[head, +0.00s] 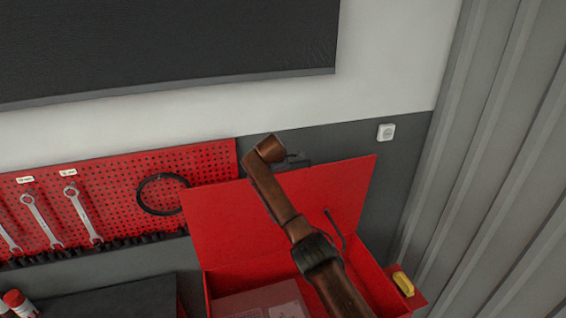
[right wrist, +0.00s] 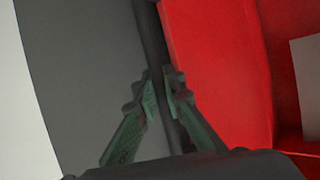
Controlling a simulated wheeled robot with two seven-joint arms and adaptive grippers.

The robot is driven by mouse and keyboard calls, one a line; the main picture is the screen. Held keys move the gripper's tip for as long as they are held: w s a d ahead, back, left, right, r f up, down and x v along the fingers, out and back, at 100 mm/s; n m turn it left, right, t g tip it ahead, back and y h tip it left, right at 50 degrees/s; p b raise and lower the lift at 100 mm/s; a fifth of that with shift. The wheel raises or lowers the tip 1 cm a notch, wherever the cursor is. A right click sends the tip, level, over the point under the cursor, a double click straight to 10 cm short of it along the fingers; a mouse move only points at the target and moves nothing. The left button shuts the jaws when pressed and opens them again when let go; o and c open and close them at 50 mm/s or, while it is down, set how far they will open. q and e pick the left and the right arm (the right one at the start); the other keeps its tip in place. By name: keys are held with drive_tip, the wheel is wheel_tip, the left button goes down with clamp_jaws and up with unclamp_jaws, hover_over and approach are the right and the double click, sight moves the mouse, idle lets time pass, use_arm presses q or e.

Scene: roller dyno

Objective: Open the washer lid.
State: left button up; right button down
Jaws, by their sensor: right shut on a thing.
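The red washer (head: 245,278) stands at the bottom middle of the head view. Its red lid (head: 225,220) is raised and tilted back, so the inside shows. My right arm crosses in front of the lid, and my right gripper (head: 296,158) is at the lid's top edge, small and dark there. In the right wrist view, the green-padded fingers (right wrist: 165,88) are closed around a dark bar (right wrist: 153,35) running alongside a red panel (right wrist: 215,60). The bar looks like the lid's edge or handle; I cannot tell which. My left gripper is out of view.
A red pegboard (head: 120,185) with wrenches and a black ring hangs on the wall at left. A dark worktop (head: 110,300) is at lower left. A yellow object (head: 403,284) sits right of the washer. A grey corrugated wall (head: 490,170) stands at right.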

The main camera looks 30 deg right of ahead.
drive_tip(key=shift+w+d+r+t, duration=0.15)
drive_tip(key=shift+w+r+t, duration=0.15)
drive_tip(key=shift+w+r, duration=0.6)
drive_tip(key=c, duration=2.5)
unclamp_jaws()
drive_tip(key=shift+w+f, duration=0.2)
drive_tip(key=shift+w, duration=0.05)
drive_tip(key=o, duration=0.3)
drive_tip(key=shift+w+f, duration=0.2)
drive_tip(key=shift+w, duration=0.15)
drive_tip(key=shift+o, duration=0.8)
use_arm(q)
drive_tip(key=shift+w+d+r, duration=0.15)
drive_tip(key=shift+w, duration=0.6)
use_arm(e)
drive_tip(key=shift+s, duration=0.15)
